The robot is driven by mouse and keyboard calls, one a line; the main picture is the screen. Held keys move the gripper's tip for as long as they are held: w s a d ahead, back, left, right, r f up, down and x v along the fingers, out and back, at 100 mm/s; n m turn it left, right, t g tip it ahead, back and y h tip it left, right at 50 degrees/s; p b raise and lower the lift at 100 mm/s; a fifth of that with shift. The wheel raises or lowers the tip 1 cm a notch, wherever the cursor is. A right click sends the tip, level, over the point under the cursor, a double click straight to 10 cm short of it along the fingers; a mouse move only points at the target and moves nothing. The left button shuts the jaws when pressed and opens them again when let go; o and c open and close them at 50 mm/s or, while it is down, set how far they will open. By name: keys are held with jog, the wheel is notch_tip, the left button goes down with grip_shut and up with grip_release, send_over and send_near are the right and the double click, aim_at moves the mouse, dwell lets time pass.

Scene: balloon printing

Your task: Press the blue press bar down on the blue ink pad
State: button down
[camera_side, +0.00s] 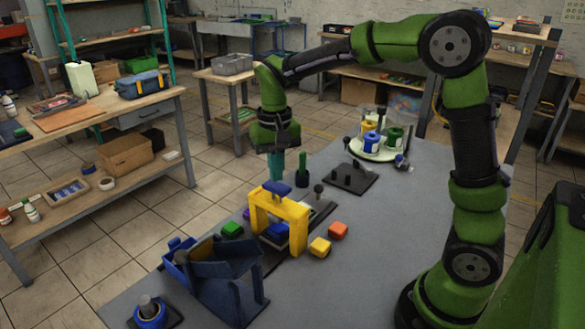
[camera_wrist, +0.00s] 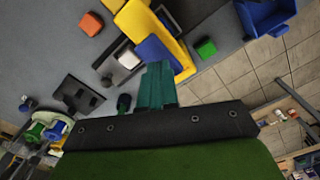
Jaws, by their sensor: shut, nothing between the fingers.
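A yellow press arch (camera_side: 297,213) stands on the grey table, with the blue press bar (camera_side: 277,189) across its top. A blue block (camera_side: 277,231), likely the blue ink pad, sits under the arch. My gripper (camera_side: 276,178) has teal fingers that are shut and empty, pointing down just above and behind the bar. I cannot tell whether they touch it. In the wrist view the arch (camera_wrist: 140,20) and the blue bar (camera_wrist: 150,52) lie just beyond the fingers (camera_wrist: 156,70), which partly cover the bar. The pad is not clearly visible there.
Green (camera_side: 232,229), yellow (camera_side: 320,246) and orange (camera_side: 338,230) blocks lie around the arch. A dark blue holder (camera_side: 225,285) stands in front. A dark pegged plate (camera_side: 345,181) and a white tray (camera_side: 372,155) with spools are behind. The table's right front is clear.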

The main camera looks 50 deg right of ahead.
aim_at(277, 185)
jog(key=shift+f, duration=1.75)
notch_tip(277, 185, up, 12)
jog(key=shift+f, duration=0.15)
jog(key=s+a+f+n+t+y, duration=0.2)
jog(key=s+t, duration=0.5)
jog(key=s, duration=0.9)
jog(key=shift+s+a, duration=0.2)
jog(key=shift+a, duration=0.45)
